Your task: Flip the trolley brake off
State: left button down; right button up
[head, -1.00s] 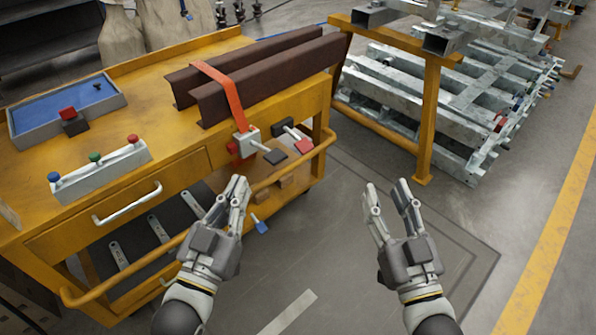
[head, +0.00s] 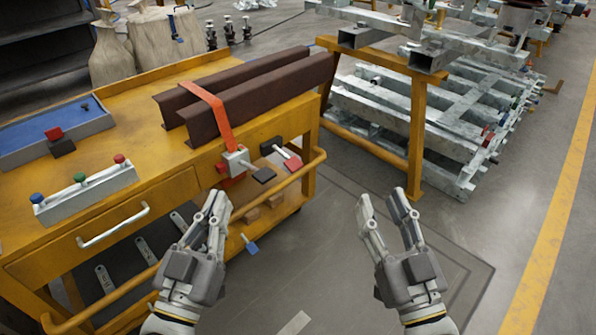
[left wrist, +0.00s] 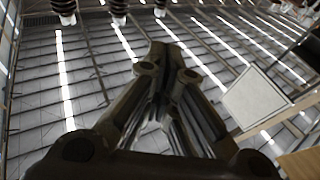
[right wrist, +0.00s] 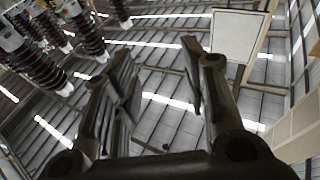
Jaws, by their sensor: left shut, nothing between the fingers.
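The yellow trolley (head: 165,197) stands at left with a push rail along its front. At its right front corner are a pale bracket with a dark-tipped lever (head: 262,174) and a second lever with a red-and-white handle (head: 292,162). A small blue tab (head: 250,246) shows low by the rail; I cannot tell which part is the brake. My left gripper (head: 216,197) is shut and empty, in front of the rail below the levers. It also fills the left wrist view (left wrist: 165,55). My right gripper (head: 382,198) is open and empty over the floor, as in the right wrist view (right wrist: 160,65).
Two brown beams (head: 255,95) lie on the trolley under an orange strap (head: 210,103). A button box (head: 85,192) and a blue tray (head: 50,140) sit on its top. A yellow frame (head: 416,140) with grey metal sections stands behind. Floor at right is clear.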

aim_at(293, 164)
jog(key=i+l, duration=0.45)
jog(key=l, duration=0.15)
jog(key=i+l+z, duration=0.15)
jog(key=i+l, duration=0.3)
jog(key=l, duration=0.2)
